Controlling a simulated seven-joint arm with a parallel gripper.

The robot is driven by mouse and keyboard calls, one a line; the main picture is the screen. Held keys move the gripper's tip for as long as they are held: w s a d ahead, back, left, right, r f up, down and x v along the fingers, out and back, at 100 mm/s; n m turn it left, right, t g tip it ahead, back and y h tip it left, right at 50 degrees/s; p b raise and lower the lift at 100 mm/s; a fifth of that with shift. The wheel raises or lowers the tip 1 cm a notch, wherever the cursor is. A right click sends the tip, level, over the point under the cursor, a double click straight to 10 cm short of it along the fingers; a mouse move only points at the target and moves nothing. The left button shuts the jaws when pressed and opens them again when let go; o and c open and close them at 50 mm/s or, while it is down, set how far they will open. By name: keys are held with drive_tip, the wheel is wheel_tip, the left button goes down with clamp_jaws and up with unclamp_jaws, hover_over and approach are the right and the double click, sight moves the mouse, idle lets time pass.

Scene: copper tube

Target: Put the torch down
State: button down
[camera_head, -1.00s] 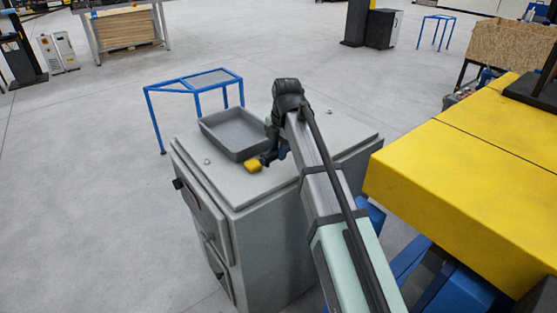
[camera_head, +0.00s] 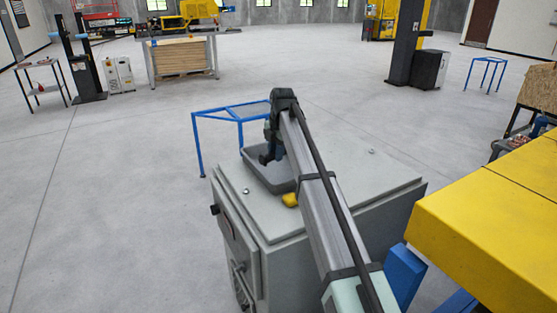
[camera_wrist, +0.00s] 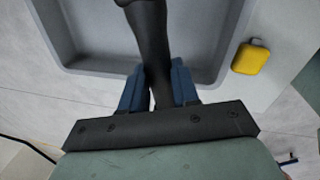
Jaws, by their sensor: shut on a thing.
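The torch (camera_wrist: 151,40) is a dark, long object in the wrist view, running up between the blue fingers. My gripper (camera_wrist: 156,78) is shut on it. The far end of the torch reaches over the inside of a grey tray (camera_wrist: 215,70). In the head view my gripper (camera_head: 270,150) is above the tray (camera_head: 278,187), and the torch is too small and dark there to tell apart clearly. I cannot tell whether the torch touches the tray floor.
The tray sits on a grey cabinet (camera_head: 345,180). A small yellow object (camera_head: 289,200) lies on the cabinet beside the tray. A blue-framed stand (camera_head: 205,125) is behind the cabinet. A large yellow block (camera_head: 490,215) stands at the right.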

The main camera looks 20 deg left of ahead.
drive_tip(key=w+a+r, duration=0.2)
drive_tip(key=w+a, duration=0.4)
drive_tip(key=w, duration=0.4)
drive_tip(key=shift+m, duration=0.7)
drive_tip(key=shift+w+f, duration=0.15)
drive_tip(key=shift+f, duration=5)
drive_tip(key=shift+f, duration=0.15)
drive_tip(key=c, duration=0.8)
unclamp_jaws()
drive_tip(key=shift+c, duration=0.2)
wheel_tip(320, 180, up, 12)
drive_tip(key=s+d, duration=0.1)
drive_tip(key=shift+d, duration=0.3)
